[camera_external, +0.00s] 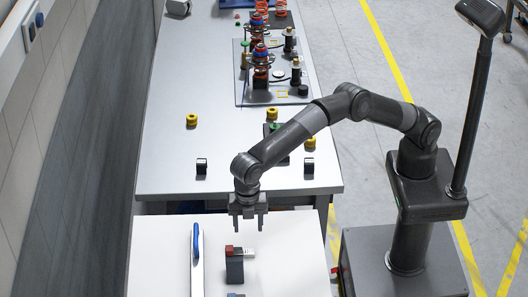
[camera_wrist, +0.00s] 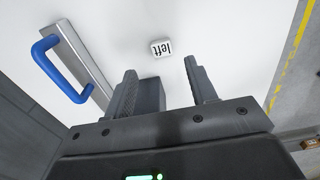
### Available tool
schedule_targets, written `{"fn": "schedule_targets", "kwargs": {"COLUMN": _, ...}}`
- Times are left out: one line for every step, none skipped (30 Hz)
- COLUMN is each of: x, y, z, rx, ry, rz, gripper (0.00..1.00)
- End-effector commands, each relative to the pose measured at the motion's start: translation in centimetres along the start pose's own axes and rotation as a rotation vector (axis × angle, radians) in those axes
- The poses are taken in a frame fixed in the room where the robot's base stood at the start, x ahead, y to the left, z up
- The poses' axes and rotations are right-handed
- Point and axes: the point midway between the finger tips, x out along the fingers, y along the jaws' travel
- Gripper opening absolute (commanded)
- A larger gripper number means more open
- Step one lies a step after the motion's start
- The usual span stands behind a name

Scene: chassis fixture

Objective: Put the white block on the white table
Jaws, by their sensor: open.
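A small white block (camera_wrist: 161,48) marked "left" shows in the wrist view, against the white table (camera_wrist: 215,30), beyond my fingertips. In the external view a small white piece (camera_external: 249,252) shows beside a dark block with a red top (camera_external: 234,268); I cannot tell whether it touches the dark block. The white table (camera_external: 160,265) fills the lower part of that view.
A blue-handled bar (camera_external: 196,255) lies on the white table's left side, also visible in the wrist view (camera_wrist: 60,70). Beyond a gap is a grey bench (camera_external: 170,100) with yellow and black parts and a fixture plate (camera_external: 245,90). The white table's right side is clear.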

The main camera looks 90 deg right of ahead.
Motion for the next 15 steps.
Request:
{"fn": "schedule_targets", "kwargs": {"x": -0.9, "y": 0.0, "z": -0.1, "rx": 0.0, "ry": 0.002, "rz": 0.003, "gripper": 0.52}}
{"fn": "schedule_targets", "kwargs": {"x": -1.4, "y": 0.0, "z": -0.1, "rx": 0.0, "ry": 0.001, "rz": 0.002, "gripper": 0.52}}
{"fn": "schedule_targets", "kwargs": {"x": -1.9, "y": 0.0, "z": -0.1, "rx": 0.0, "ry": 0.001, "rz": 0.002, "gripper": 0.52}}
{"fn": "schedule_targets", "kwargs": {"x": -2.2, "y": 0.0, "z": -0.1, "rx": 0.0, "ry": 0.001, "rz": 0.002, "gripper": 0.52}}
{"fn": "schedule_targets", "kwargs": {"x": -2.5, "y": 0.0, "z": -0.1, "rx": 0.0, "ry": 0.001, "rz": 0.001, "gripper": 0.52}}
{"fn": "schedule_targets", "kwargs": {"x": -2.7, "y": 0.0, "z": 0.0, "rx": 0.0, "ry": 0.0, "rz": 0.0, "gripper": 0.52}}
{"fn": "schedule_targets", "kwargs": {"x": -2.9, "y": 0.0, "z": 0.0, "rx": 0.0, "ry": 0.0, "rz": 0.0, "gripper": 0.52}}
{"fn": "schedule_targets", "kwargs": {"x": -3.0, "y": 0.0, "z": 0.0, "rx": 0.0, "ry": 0.0, "rz": 0.0, "gripper": 0.52}}
{"fn": "schedule_targets", "kwargs": {"x": -3.2, "y": 0.0, "z": 0.0, "rx": 0.0, "ry": 0.0, "rz": 0.0, "gripper": 0.52}}
{"fn": "schedule_targets", "kwargs": {"x": -3.2, "y": 0.0, "z": 0.0, "rx": 0.0, "ry": 0.0, "rz": 0.0, "gripper": 0.52}}
{"fn": "schedule_targets", "kwargs": {"x": -3.2, "y": 0.0, "z": 0.0, "rx": 0.0, "ry": 0.0, "rz": 0.0, "gripper": 0.52}}
{"fn": "schedule_targets", "kwargs": {"x": -3.3, "y": 0.0, "z": 0.0, "rx": 0.0, "ry": 0.0, "rz": 0.0, "gripper": 0.52}}
{"fn": "schedule_targets", "kwargs": {"x": -3.3, "y": 0.0, "z": 0.0, "rx": -0.001, "ry": 0.0, "rz": 0.0, "gripper": 0.52}}
{"fn": "schedule_targets", "kwargs": {"x": -3.3, "y": 0.0, "z": 0.0, "rx": -0.001, "ry": 0.0, "rz": 0.0, "gripper": 0.52}}
{"fn": "schedule_targets", "kwargs": {"x": -3.3, "y": 0.0, "z": 0.0, "rx": 0.0, "ry": 0.0, "rz": 0.0, "gripper": 0.52}}
